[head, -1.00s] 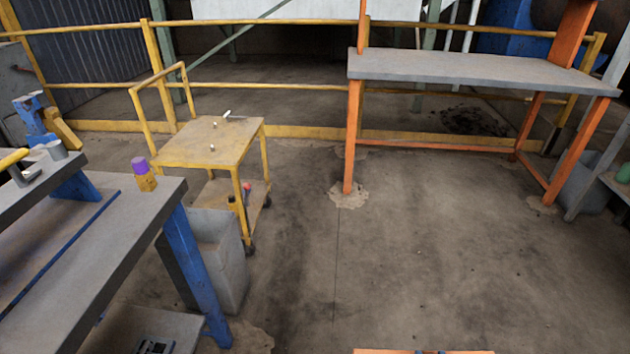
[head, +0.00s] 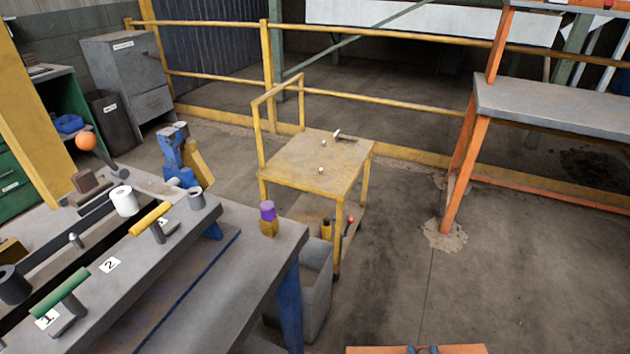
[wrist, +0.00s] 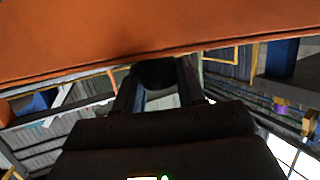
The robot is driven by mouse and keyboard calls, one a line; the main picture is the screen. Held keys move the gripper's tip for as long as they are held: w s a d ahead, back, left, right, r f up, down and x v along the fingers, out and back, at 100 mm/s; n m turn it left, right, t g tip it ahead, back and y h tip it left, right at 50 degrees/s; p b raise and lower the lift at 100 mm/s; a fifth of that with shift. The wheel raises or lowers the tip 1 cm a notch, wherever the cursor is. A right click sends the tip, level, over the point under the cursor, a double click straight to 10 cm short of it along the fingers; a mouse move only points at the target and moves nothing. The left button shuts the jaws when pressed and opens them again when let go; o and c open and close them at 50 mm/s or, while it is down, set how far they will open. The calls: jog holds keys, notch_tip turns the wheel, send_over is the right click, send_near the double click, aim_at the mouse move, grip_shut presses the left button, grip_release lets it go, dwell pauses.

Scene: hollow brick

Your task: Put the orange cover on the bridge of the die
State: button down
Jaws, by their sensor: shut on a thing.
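The orange cover (head: 372,350) shows as a strip at the bottom edge of the head view. In the wrist view the orange cover (wrist: 150,35) spans the top as a wide orange panel. My gripper (wrist: 157,78) is shut on it, its dark fingers reaching up to the cover's edge. Where the fingers grip is partly hidden. I cannot make out the die or its bridge for certain in either view.
A grey workbench (head: 205,310) with blue legs fills the lower left. It bears yellow and green handles and a white roll (head: 124,201). A yellow cart (head: 300,180) and a grey bin (head: 315,300) stand beside it. An orange-legged table (head: 560,100) is at right. Floor between is clear.

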jog(key=shift+r, duration=0.3)
